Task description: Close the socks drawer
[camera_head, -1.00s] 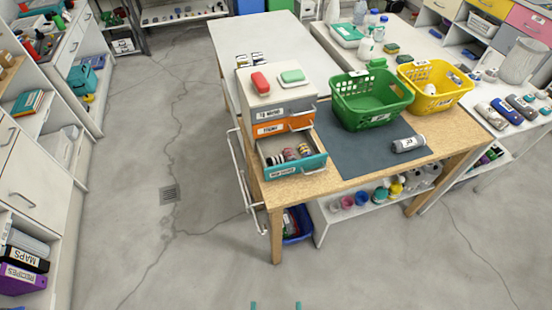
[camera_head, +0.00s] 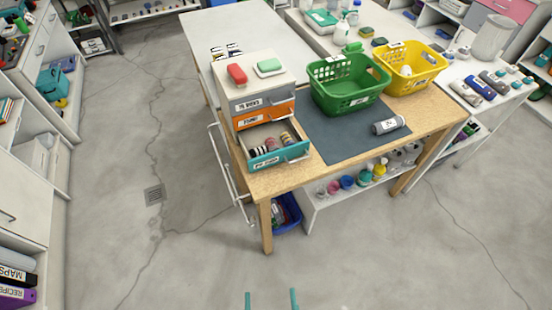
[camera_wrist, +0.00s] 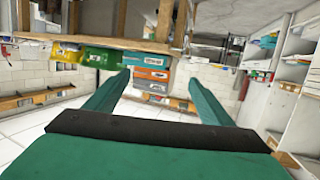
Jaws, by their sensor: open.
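A small drawer unit (camera_head: 258,85) with a white top stands on the wooden table's near left corner. Its grey and orange drawers are shut. The bottom teal drawer (camera_head: 278,158) is pulled out, with several small rolled items inside; its front label is too small to read surely. The unit also shows, upside down, in the wrist view (camera_wrist: 149,72). My gripper (camera_head: 271,300) shows only as two teal fingertips at the bottom edge of the head view, apart from the drawer. In the wrist view its fingers (camera_wrist: 158,77) are wide apart with nothing between them.
A green basket (camera_head: 345,98), a yellow basket (camera_head: 412,84) and a grey bottle (camera_head: 388,125) stand or lie right of the unit. A blue bin (camera_head: 287,222) is under the table (camera_head: 440,110). The floor (camera_head: 350,255) before the table is clear.

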